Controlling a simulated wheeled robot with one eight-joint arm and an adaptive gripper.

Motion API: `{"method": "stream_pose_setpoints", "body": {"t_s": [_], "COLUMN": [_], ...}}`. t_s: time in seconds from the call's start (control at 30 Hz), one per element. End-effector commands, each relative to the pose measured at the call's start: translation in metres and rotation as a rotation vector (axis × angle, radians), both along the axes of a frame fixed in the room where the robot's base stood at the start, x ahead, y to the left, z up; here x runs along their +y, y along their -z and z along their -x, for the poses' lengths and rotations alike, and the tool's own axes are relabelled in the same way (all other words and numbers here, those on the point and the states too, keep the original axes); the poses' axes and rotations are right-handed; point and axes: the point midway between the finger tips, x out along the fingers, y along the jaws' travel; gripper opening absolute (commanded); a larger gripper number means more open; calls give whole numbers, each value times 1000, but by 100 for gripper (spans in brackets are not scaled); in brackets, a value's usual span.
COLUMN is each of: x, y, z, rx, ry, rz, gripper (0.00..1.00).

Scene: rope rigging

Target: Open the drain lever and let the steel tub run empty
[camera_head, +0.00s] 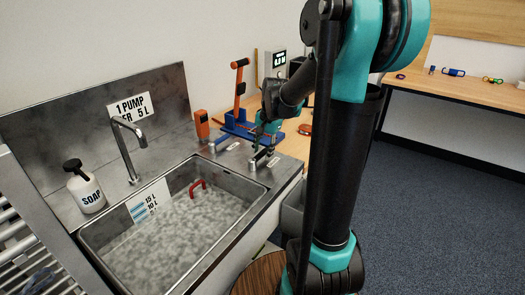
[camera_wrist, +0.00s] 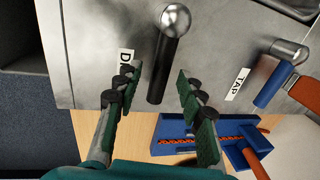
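The steel tub (camera_head: 245,199) in the head view holds cloudy grey water, with a level label (camera_head: 148,202) on its wall. A red handle-shaped thing (camera_head: 197,184) shows in the water. The drain lever (camera_wrist: 163,68), a black grip below a steel ball, shows in the wrist view beside a label reading "D", partly hidden by a finger. My gripper (camera_wrist: 157,78) is open, with one finger on each side of the black grip. Gaps show on both sides; I see no clear contact.
A blue-gripped tap lever (camera_wrist: 272,82) with a "TAP" label (camera_wrist: 238,84) stands to the right in the wrist view. A blue stand (camera_wrist: 178,134) with an orange rope is close by. A faucet (camera_head: 127,145) and soap bottle (camera_head: 84,188) stand behind the tub.

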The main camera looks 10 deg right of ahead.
Motion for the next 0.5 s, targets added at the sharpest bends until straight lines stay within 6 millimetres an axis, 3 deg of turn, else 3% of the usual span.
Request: {"method": "stream_pose_setpoints", "body": {"t_s": [0.3, 0.5], "x": [0, 0], "y": [2, 2], "z": [0, 0], "rx": [0, 0], "ry": [0, 0], "rz": [0, 0], "gripper": [38, 13]}}
